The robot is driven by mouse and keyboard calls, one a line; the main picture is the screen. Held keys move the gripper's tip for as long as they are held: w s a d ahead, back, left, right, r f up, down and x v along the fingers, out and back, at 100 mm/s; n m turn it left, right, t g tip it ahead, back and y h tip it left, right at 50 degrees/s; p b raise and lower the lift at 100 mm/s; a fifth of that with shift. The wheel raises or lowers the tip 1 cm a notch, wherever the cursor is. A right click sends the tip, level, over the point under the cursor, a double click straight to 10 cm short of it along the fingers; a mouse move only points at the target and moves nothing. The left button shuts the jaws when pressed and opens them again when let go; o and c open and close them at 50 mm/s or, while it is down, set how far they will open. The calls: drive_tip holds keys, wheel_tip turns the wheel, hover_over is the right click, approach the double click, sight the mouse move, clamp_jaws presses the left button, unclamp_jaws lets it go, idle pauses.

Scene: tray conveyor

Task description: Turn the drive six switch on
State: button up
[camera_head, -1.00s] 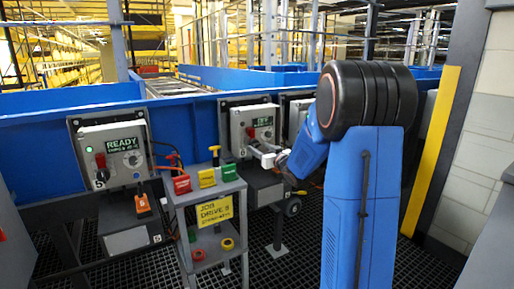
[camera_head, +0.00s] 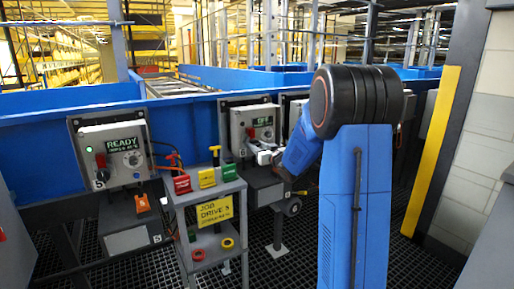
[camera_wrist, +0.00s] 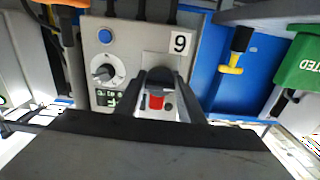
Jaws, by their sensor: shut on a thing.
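The drive six box (camera_head: 238,122) is a grey panel on the blue conveyor side, right of the middle stand. Its red switch handle (camera_head: 251,132) shows just above my gripper (camera_head: 265,154). In the wrist view the box (camera_wrist: 125,45) appears upside down, so its number looks like a 9. There the red handle (camera_wrist: 156,102) sits between the dark fingers of my gripper (camera_wrist: 160,108), which is shut on it. A round dial (camera_wrist: 104,73), a blue button (camera_wrist: 105,36) and a small green-lit display (camera_wrist: 106,97) are beside it.
A similar box marked 5 (camera_head: 88,146) reads READY at left. A grey stand (camera_head: 177,205) with red, yellow and green tags and a yellow DRIVE 5 sign (camera_head: 215,211) stands close left of my gripper. Another box (camera_head: 295,108) is partly hidden behind my arm.

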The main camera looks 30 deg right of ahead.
drive_tip(key=shift+m, duration=1.4)
drive_tip(key=o, duration=1)
drive_tip(key=shift+o, duration=0.2)
drive_tip(key=shift+s, duration=0.1)
drive_tip(key=s, duration=1.7)
drive_tip(key=shift+d, duration=0.25)
drive_tip(key=shift+s, duration=0.1)
